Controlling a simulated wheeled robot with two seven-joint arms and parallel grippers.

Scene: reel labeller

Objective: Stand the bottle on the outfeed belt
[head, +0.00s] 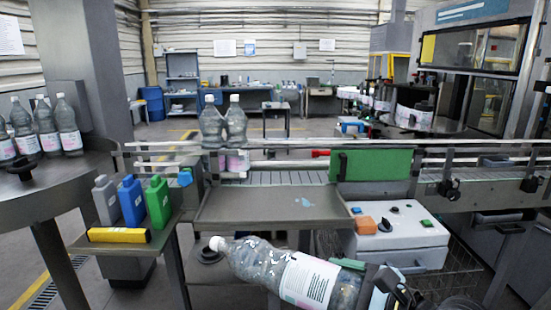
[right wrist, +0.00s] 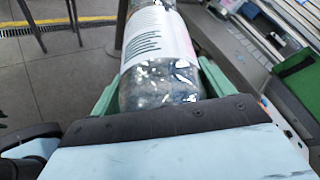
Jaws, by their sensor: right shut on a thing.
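A clear plastic bottle (head: 258,264) with a white cap and a white-and-pink label lies tilted in the air at the front of the head view, cap to the left. My right gripper (head: 362,282) is shut around its base end. In the right wrist view the bottle (right wrist: 160,85) sits between the green fingers of the gripper (right wrist: 162,92), its label towards the top. The conveyor belt (head: 285,178) runs across behind the metal tray, and two labelled bottles (head: 223,125) stand at its left. My left gripper is not in view.
An empty metal tray (head: 268,207) lies between the held bottle and the belt. A green panel (head: 371,165) stands at the belt's front edge. A control box (head: 395,240) is at right. Grey, blue and green containers (head: 131,200) stand on a side shelf at left.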

